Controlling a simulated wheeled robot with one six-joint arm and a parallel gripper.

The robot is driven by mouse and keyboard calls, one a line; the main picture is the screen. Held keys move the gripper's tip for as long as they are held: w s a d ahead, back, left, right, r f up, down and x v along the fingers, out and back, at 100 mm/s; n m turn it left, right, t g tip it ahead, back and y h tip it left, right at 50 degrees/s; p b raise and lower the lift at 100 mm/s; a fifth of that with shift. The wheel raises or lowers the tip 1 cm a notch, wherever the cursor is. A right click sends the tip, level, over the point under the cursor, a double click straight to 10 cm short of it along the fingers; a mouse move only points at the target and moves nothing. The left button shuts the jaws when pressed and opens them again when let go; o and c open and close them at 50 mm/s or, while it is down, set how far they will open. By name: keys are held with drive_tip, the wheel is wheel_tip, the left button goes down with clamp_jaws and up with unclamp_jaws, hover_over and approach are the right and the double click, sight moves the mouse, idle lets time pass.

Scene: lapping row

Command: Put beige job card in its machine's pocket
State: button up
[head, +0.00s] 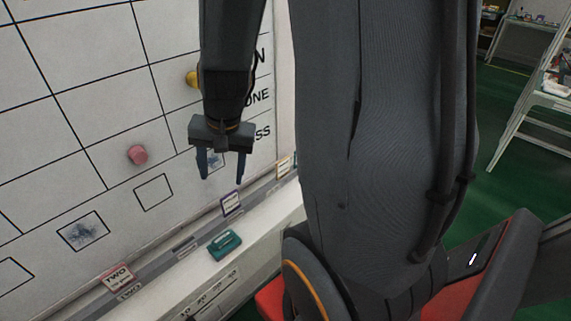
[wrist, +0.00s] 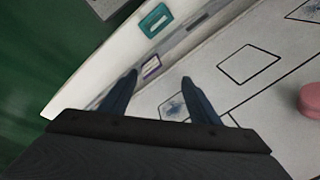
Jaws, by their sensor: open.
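A small card with a beige-tan border (head: 283,167) stands at the far end of the rail along the board's foot, right of my gripper in the head view. Its writing is too small to read, so I cannot tell for sure that it is the job card. My gripper (head: 221,178) is open and empty, fingers down, in front of the whiteboard (head: 110,100). In the wrist view its fingertips (wrist: 159,77) are apart, with a purple-bordered card (wrist: 151,67) showing between them. No machine pocket can be made out.
A teal block (head: 224,244) lies on the white ledge below the rail. A red-bordered card marked TWO (head: 117,277) stands at the near left. A pink round magnet (head: 137,154) and a yellow one (head: 192,79) sit on the board. Shelving stands at the right.

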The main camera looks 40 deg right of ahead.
drive_tip(key=w+d+f+m, duration=0.2)
drive_tip(key=d+m, duration=0.4)
drive_tip(key=m, duration=0.1)
drive_tip(key=m+t, duration=0.2)
drive_tip(key=m, duration=1.8)
hover_over(284, 164)
drive_tip(key=s, duration=0.2)
wheel_tip(284, 164, down, 6)
drive_tip(key=shift+d+f, duration=0.1)
drive_tip(key=shift+f, duration=0.05)
drive_tip(key=shift+s+b+x, duration=0.15)
drive_tip(key=shift+b+x, duration=0.3)
drive_tip(key=shift+x, duration=1.4)
drive_tip(key=shift+s+b+x, duration=0.1)
drive_tip(key=shift+b+x, duration=0.35)
drive_tip(key=shift+x, duration=1.45)
drive_tip(key=c, duration=0.8)
